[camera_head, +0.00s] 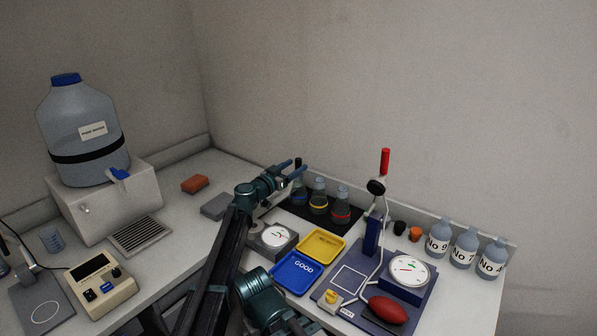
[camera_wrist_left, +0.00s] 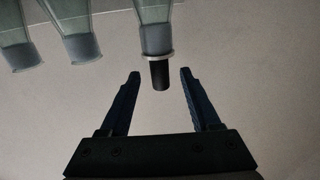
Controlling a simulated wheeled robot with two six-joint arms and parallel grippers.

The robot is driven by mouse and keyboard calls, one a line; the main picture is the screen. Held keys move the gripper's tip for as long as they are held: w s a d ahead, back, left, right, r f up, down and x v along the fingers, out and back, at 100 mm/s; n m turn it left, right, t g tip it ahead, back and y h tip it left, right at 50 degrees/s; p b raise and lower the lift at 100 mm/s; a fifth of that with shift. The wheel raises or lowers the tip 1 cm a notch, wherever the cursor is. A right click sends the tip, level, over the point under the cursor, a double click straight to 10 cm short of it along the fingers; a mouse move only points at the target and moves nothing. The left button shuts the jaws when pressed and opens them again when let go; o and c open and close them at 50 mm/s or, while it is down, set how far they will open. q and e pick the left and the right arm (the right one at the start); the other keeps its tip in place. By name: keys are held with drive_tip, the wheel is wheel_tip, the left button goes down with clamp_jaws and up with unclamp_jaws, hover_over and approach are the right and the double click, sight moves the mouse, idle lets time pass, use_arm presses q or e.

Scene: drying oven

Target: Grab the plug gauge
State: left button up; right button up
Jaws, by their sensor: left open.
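No part is clearly marked as the plug gauge. A black plug (camera_head: 298,162) stands in the mouth of the leftmost flask (camera_head: 299,191) on the dark mat. In the left wrist view, a black plug (camera_wrist_left: 159,75) sticks out of a flask's light rim (camera_wrist_left: 158,54), upside down in the picture. My left gripper (camera_head: 292,168) is at the leftmost flask's neck in the head view. It also shows in the left wrist view (camera_wrist_left: 160,80), open and empty, with its fingertips on either side of the plug. Contact cannot be told. My right gripper is not seen.
Two more flasks (camera_head: 318,200) (camera_head: 341,207) stand close by on the mat. A yellow tray (camera_head: 321,258), a blue tray (camera_head: 296,287) and a stand with a red-topped rod (camera_head: 385,162) are nearer or to the right. Numbered bottles (camera_head: 464,249) line the right.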

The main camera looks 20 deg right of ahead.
use_arm(q)
drive_tip(key=x, duration=0.3)
drive_tip(key=shift+a, duration=0.1)
clamp_jaws()
